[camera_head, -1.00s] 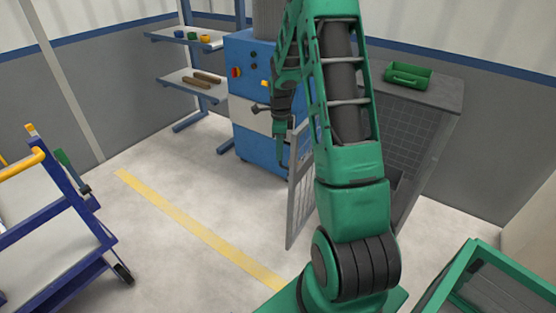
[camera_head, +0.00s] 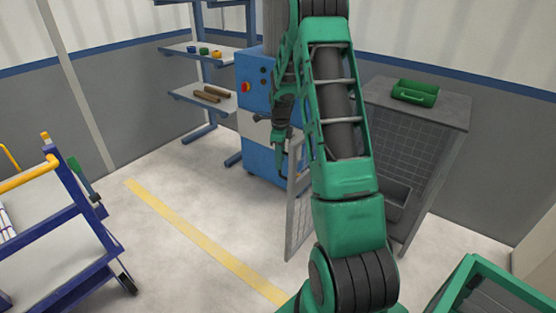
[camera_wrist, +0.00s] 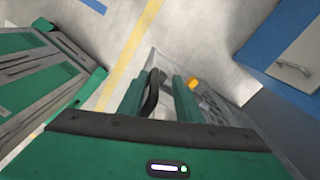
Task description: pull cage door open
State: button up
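The cage door (camera_head: 299,215) is a grey mesh panel. It stands swung out from the grey cage cabinet (camera_head: 425,170), whose front is partly open to view. My gripper (camera_head: 284,142) is at the door's upper outer edge, pointing down. In the wrist view, its two green fingers (camera_wrist: 162,100) stand apart, with a dark curved bar (camera_wrist: 152,92), apparently the door handle, between them. The bar lies close to the left finger, and a gap shows on its right. Firm contact cannot be told. My arm hides the door's hinge side.
A blue machine (camera_head: 255,85) and a shelf (camera_head: 203,97) stand behind. A blue cart (camera_head: 75,235) is at left, a green-framed crate (camera_head: 490,285) at lower right. Floor left of the door is clear.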

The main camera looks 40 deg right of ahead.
jog(key=shift+a, duration=0.15)
notch_tip(320, 180, up, 11)
jog(key=shift+f, duration=0.15)
dwell(0.6)
dwell(0.4)
jog(key=shift+s+a+r, duration=0.15)
jog(key=shift+r, duration=0.1)
jog(key=s+a+r+n, duration=0.5)
jog(key=s+r+n, duration=0.1)
jog(key=s, duration=0.3)
jog(key=s+a+n, duration=0.4)
jog(key=s+n, duration=0.1)
jog(key=s, duration=0.3)
jog(key=s+a+r+n, duration=0.1)
jog(key=s+a+n, duration=0.3)
jog(key=s, duration=0.5)
jog(key=s+a+r+n, duration=0.1)
jog(key=s+a+n, duration=0.3)
jog(key=s+n, duration=0.3)
jog(key=shift+s, duration=1.05)
